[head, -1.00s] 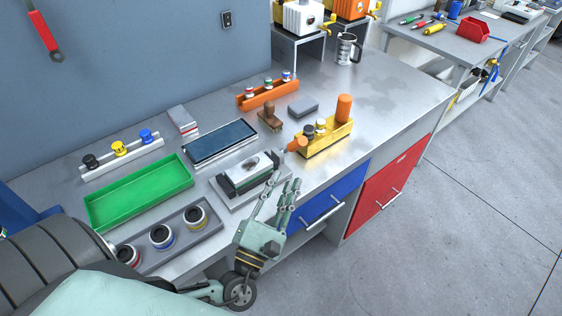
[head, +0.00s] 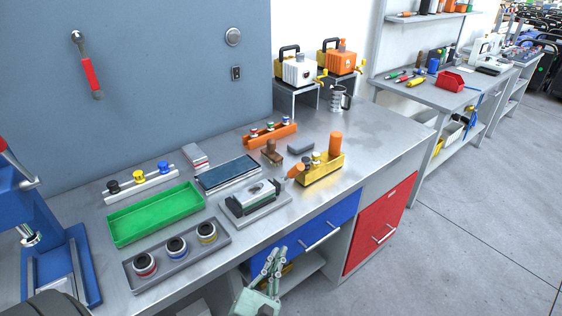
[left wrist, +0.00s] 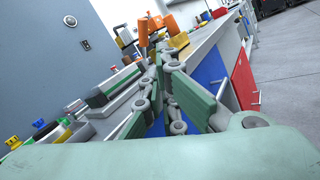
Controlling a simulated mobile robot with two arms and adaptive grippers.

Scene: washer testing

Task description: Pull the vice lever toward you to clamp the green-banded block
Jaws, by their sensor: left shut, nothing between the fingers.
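My right gripper is not in view.
A yellow tray (head: 322,173) with an orange cylinder stands just right of the lever. A green tray (head: 155,214) and a grey tray of round parts (head: 190,262) lie left of the vice. A blue drawer (head: 335,224) is under the bench front.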

